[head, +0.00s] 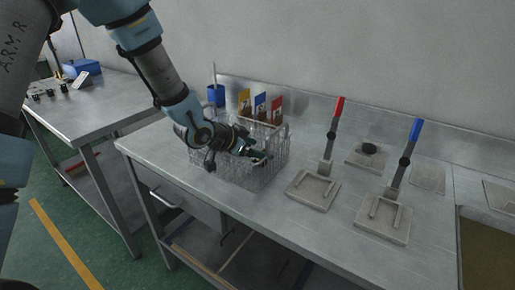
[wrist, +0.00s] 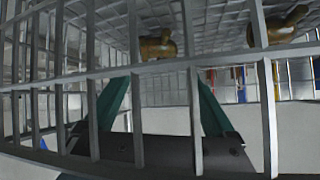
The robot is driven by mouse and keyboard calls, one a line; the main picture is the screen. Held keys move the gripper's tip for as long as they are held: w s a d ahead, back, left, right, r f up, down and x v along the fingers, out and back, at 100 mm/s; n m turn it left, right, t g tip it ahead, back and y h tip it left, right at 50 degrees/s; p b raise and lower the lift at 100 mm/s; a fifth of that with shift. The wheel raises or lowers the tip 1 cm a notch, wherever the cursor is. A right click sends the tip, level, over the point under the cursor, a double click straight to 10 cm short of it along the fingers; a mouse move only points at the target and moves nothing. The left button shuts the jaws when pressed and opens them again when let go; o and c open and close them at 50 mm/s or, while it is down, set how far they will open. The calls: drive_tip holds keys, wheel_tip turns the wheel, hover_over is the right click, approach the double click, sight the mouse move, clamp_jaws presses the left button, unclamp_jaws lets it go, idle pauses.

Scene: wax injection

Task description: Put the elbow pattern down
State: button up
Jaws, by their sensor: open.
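My gripper (head: 258,156) is at the wire basket (head: 240,180) on the bench, low among its wires. In the wrist view its two green fingers (wrist: 162,108) stand apart with nothing visible between them, seen through the basket's bars. Two brownish-gold curved pieces show at the top of the wrist view, one at the centre (wrist: 157,46) and one at the right (wrist: 281,25). Either may be the elbow pattern; bars partly cover them. They are apart from the fingers in the picture. The head view does not show them clearly.
A blue cup (head: 216,96) and yellow, blue and red cards (head: 261,106) stand behind the basket. To its right are flat plates with a red-handled lever (head: 333,130) and a blue-handled lever (head: 405,155). The bench front (head: 235,205) is clear.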

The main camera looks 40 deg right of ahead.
drive_tip(key=shift+r, duration=0.25)
drive_tip(key=v, duration=1.2)
drive_tip(key=shift+r, duration=0.35)
drive_tip(key=w+a+f+n+t+y, duration=0.1)
drive_tip(key=w+a+n+t+y, duration=0.25)
drive_tip(key=w+a, duration=0.45)
drive_tip(key=w+a+f+n+t+y, duration=0.1)
drive_tip(key=w+a+n+t+y, duration=0.25)
drive_tip(key=a, duration=0.75)
drive_tip(key=s+a+n+g+y, duration=0.2)
drive_tip(key=a+n, duration=0.3)
drive_tip(key=a, duration=0.5)
drive_tip(key=s+a+n+g+y, duration=0.1)
drive_tip(key=s+a+n+g, duration=0.2)
drive_tip(key=a+n, duration=0.3)
drive_tip(key=s+a, duration=0.1)
drive_tip(key=a, duration=0.4)
drive_tip(key=shift+s+r+g+y, duration=0.3)
drive_tip(key=shift+s+r+y, duration=0.05)
drive_tip(key=shift+r+y, duration=0.05)
drive_tip(key=shift+o, duration=0.3)
drive_tip(key=shift+a, duration=0.1)
